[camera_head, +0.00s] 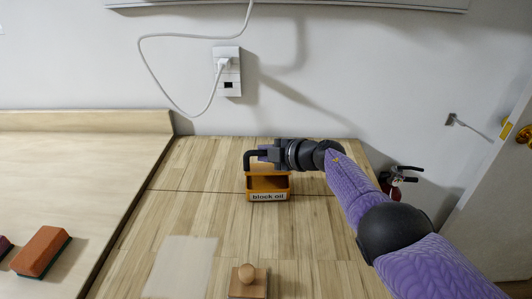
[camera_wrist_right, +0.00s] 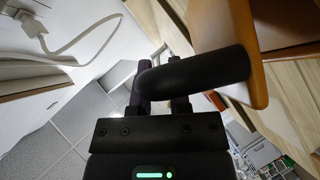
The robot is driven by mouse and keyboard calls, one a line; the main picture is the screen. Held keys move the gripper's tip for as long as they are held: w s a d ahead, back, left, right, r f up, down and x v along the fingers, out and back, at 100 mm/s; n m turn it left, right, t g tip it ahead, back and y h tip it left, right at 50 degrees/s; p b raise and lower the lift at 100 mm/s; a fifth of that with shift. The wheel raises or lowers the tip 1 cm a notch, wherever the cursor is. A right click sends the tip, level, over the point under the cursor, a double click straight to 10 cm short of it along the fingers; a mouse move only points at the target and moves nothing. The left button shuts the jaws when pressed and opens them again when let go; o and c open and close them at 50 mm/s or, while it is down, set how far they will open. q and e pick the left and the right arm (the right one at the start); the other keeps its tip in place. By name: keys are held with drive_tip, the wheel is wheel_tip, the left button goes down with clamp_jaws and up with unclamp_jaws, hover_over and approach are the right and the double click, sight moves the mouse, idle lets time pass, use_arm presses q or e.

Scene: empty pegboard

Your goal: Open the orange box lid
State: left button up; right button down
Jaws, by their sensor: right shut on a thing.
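The orange box (camera_head: 268,196), labelled "block oil", stands on the wooden worktop in the head view. Its dark inside shows above the label. My right gripper (camera_head: 251,160) reaches in from the right, over the box's back edge, and is shut on the lid. The lid is mostly hidden behind the gripper in the head view. In the wrist view my black gripper fingers (camera_wrist_right: 195,72) meet the edge of an orange panel (camera_wrist_right: 257,75), which looks like the lid; its exact tilt is hard to tell. My left gripper is not in view.
A wooden block with a round knob (camera_head: 248,283) sits at the front of the worktop (camera_head: 200,205). An orange brush-like block (camera_head: 41,250) lies at left. A wall socket (camera_head: 227,72) with a white cable is behind.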

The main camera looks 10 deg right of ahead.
idle(0.6)
drive_tip(key=c, duration=0.6)
unclamp_jaws()
drive_tip(key=s+d+r+p, duration=0.1)
drive_tip(key=p, duration=0.2)
drive_tip(key=s+d+r+p, duration=0.1)
drive_tip(key=p, duration=0.2)
drive_tip(key=shift+s+d+r, duration=0.15)
drive_tip(key=shift+r, duration=0.15)
drive_tip(key=p+v, duration=0.2)
drive_tip(key=v, duration=0.1)
drive_tip(key=f+p+v, duration=0.1)
drive_tip(key=p+v, duration=0.1)
drive_tip(key=v, duration=0.1)
drive_tip(key=shift+s+d+f+p, duration=0.1)
drive_tip(key=shift+s+p, duration=0.1)
drive_tip(key=shift+p, duration=0.2)
